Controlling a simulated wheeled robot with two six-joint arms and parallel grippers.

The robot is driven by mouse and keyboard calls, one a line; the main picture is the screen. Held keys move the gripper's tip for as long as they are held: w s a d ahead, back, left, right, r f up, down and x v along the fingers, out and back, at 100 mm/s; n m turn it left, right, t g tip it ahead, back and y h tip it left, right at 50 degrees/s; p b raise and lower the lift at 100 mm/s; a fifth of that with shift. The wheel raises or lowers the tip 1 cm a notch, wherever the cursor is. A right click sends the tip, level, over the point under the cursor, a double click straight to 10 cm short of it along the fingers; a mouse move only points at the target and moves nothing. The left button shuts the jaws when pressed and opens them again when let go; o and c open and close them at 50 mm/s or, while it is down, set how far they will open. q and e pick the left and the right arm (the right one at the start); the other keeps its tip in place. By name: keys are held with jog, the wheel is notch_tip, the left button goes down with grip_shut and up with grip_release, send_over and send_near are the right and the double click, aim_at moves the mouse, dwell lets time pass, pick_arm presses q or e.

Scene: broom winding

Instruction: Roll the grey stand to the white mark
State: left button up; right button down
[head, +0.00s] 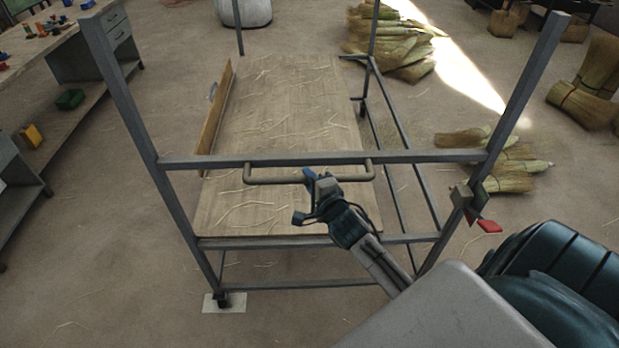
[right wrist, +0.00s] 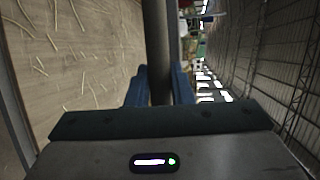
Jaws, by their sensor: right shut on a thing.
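The grey stand (head: 420,157) is a metal frame on casters with a wooden shelf (head: 285,120) strewn with straw. A handle (head: 262,180) runs along its near crossbar. In the right wrist view the handle bar (right wrist: 158,50) passes between the blue fingers (right wrist: 160,88). The white mark (head: 236,304) is a flat pale patch on the floor, and the stand's near left caster (head: 222,299) appears over it. My left gripper is out of view.
A workbench (head: 60,115) with small coloured items stands at the left. Straw bundles (head: 395,50) lie behind the stand, and more broom heads (head: 500,155) lie at its right. The near left floor is mostly clear.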

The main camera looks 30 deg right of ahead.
jog(key=c, duration=1.3)
grip_release()
jog(key=shift+d+f, duration=0.1)
jog(key=shift+f, duration=0.05)
jog(key=b+v, duration=0.3)
jog(key=v, duration=0.7)
jog(key=shift+s, duration=0.35)
